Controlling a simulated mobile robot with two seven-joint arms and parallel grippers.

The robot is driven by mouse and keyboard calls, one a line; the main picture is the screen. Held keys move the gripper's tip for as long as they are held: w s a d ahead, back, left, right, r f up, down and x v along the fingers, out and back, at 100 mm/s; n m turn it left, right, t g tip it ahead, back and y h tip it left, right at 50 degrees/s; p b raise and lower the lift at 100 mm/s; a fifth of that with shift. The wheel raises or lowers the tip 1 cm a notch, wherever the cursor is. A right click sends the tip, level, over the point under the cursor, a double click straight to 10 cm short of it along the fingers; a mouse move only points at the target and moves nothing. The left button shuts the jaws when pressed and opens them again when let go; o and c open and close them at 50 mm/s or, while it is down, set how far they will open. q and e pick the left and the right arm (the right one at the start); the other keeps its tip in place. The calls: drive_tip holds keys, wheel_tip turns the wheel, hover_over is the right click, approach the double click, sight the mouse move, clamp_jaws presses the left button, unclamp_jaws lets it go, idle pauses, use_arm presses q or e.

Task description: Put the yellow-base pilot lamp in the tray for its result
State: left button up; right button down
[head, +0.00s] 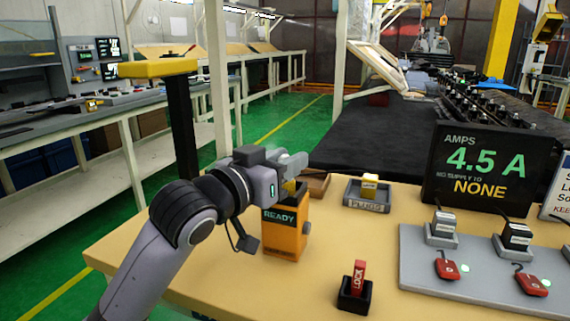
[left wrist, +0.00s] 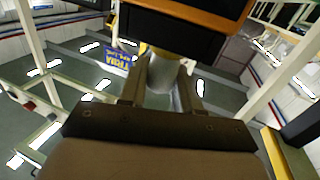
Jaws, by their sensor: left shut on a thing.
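My left gripper (head: 298,168) is shut on the yellow-base pilot lamp at the top of the orange tester box (head: 286,240), whose dark face reads READY. In the left wrist view my left fingers (left wrist: 162,95) close around the lamp's grey body (left wrist: 163,75), with a yellow part beyond it against the orange-and-black box (left wrist: 190,15). Whether the lamp touches the box I cannot tell. A small grey tray (head: 352,194) stands behind, with a hard-to-read label and a yellow-and-white piece (head: 369,186) in it. My right gripper is out of view.
A black display (head: 478,170) reads AMPS 4.5 A and NONE. A grey panel (head: 420,262) at right carries switches and red tags. A red LOCK piece (head: 359,275) stands in a black holder at the front. A brown tray (head: 317,185) is partly hidden behind my gripper.

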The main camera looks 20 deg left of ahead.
use_arm(q)
drive_tip(key=shift+f, duration=0.35)
drive_tip(key=o, duration=1)
drive_tip(key=shift+o, duration=0.2)
